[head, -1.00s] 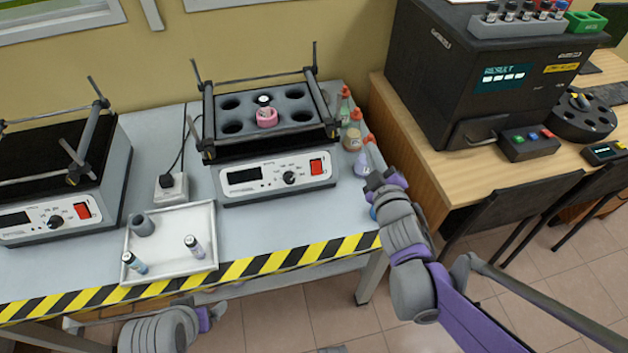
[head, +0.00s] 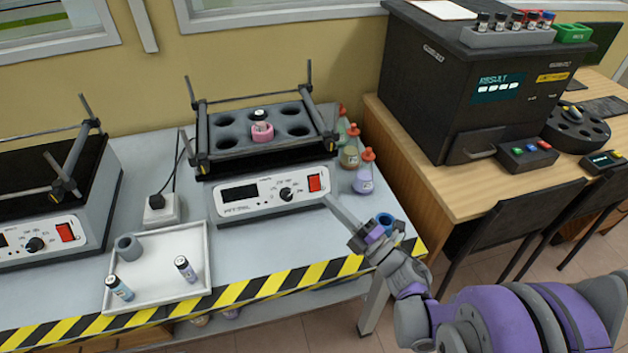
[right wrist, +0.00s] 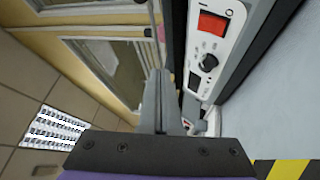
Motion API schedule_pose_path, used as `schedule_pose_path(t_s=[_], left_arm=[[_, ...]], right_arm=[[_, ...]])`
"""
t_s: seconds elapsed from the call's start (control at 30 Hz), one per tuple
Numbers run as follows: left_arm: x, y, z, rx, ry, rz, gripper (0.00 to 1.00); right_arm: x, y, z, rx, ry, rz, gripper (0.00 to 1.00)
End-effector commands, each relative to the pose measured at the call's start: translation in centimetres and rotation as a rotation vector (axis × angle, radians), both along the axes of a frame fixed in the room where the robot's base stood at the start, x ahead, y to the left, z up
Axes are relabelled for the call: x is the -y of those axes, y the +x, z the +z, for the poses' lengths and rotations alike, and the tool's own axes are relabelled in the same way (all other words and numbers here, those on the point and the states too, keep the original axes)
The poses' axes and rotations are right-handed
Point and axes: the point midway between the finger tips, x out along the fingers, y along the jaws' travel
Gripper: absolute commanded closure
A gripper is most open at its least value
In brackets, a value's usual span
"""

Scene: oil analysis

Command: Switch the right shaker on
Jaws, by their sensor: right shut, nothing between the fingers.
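The right shaker (head: 262,212) stands on the grey bench, with a dark display, a knob and a red switch (head: 315,183) at the right end of its front panel. The red switch also shows in the right wrist view (right wrist: 212,24), beside the knob. My right gripper (head: 330,201) is shut and empty, its tip just in front of and below the switch; I cannot tell whether it touches the panel. A vial in a pink holder (head: 262,131) sits in the shaker's rack. The display looks dark. My left gripper is out of view.
The left shaker (head: 40,238) stands at the left. A white tray (head: 157,245) with two vials and a grey cup lies in front. Dropper bottles (head: 365,172) stand right of the shaker. The black analyser (head: 440,100) is on the wooden desk.

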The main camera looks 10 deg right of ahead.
Motion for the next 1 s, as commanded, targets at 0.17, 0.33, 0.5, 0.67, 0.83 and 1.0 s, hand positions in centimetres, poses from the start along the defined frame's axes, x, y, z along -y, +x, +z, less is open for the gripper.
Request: schedule_pose_path(t_s=[0.17, 0.33, 0.5, 0.67, 0.83, 1.0], left_arm=[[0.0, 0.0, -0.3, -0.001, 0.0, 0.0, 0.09], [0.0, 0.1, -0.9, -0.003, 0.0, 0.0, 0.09], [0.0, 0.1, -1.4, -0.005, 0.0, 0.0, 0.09], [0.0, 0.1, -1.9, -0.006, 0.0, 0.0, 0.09], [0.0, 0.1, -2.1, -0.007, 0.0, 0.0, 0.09], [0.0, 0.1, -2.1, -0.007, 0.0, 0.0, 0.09]], right_arm=[[0.0, 1.1, -0.5, -0.001, 0.001, 0.0, 1.0], [-0.1, 3.3, -1.4, -0.002, 0.001, 0.001, 1.0], [-0.2, 5.6, -2.2, -0.001, 0.001, 0.0, 1.0], [-0.2, 7.2, -2.8, -0.001, 0.002, 0.0, 1.0], [-0.3, 8.0, -3.1, -0.001, 0.002, 0.0, 1.0], [-0.3, 8.2, -3.1, -0.001, 0.002, 0.0, 1.0]])
